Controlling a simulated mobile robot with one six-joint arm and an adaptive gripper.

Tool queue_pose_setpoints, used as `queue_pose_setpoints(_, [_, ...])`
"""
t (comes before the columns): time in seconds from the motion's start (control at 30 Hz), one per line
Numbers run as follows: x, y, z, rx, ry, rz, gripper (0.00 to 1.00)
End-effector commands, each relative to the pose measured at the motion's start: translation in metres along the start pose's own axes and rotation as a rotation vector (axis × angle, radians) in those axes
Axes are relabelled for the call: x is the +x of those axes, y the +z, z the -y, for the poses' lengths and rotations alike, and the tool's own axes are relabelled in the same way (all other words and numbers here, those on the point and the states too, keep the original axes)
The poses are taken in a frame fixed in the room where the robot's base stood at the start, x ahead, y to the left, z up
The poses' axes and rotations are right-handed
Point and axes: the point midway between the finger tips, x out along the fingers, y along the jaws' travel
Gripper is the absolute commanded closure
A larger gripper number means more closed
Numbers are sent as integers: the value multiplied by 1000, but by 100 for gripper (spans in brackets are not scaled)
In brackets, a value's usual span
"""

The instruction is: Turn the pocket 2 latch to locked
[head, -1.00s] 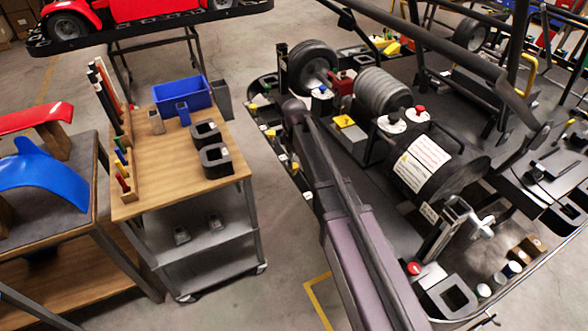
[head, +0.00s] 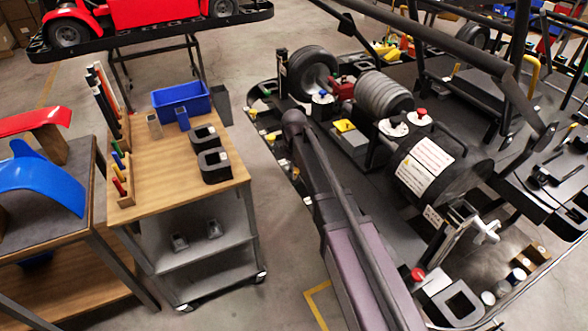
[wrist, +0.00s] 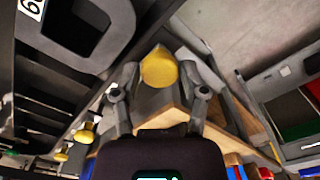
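A round yellow knob (wrist: 159,68) is in the middle of the wrist view, between the fingertips of my gripper (wrist: 158,78). The fingers stand apart on either side of it; I see no clear contact. Two smaller yellow knobs, one at the left (wrist: 85,134) and one lower left (wrist: 60,155), lie farther along. I cannot read which knob is the pocket 2 latch or how it is turned. In the head view, small yellow parts (head: 271,136) show along the kart's left edge; my arm hides part of that edge, and my gripper is not clear there.
A wooden-topped cart (head: 165,180) with a blue bin (head: 182,98) and black blocks stands left of the kart. A grey floor gap lies between them. A black drum (head: 440,170) and frame tubes crowd the kart. A dark plate (wrist: 100,30) is close at upper left.

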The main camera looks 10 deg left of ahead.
Motion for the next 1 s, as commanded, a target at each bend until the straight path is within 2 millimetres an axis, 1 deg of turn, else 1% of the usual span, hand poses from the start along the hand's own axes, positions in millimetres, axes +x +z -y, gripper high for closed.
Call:
queue_pose_setpoints(0.03, [0, 0, 0, 0, 0, 0, 75])
queue_pose_setpoints(0.07, [0, 0, 0, 0, 0, 0, 83])
queue_pose_setpoints(0.1, [0, 0, 0, 0, 0, 0, 95])
queue_pose_setpoints(0.13, [0, 0, 0, 0, 0, 0, 100])
queue_pose_setpoints(0.37, [0, 0, 0, 5, 0, 0, 100])
queue_pose_setpoints(0.57, [0, 0, 0, 43, 0, 0, 100])
queue_pose_setpoints(0.77, [0, 0, 0, 136, -1, 0, 100])
queue_pose_setpoints(1.0, [0, 0, 0, 321, -1, 0, 100])
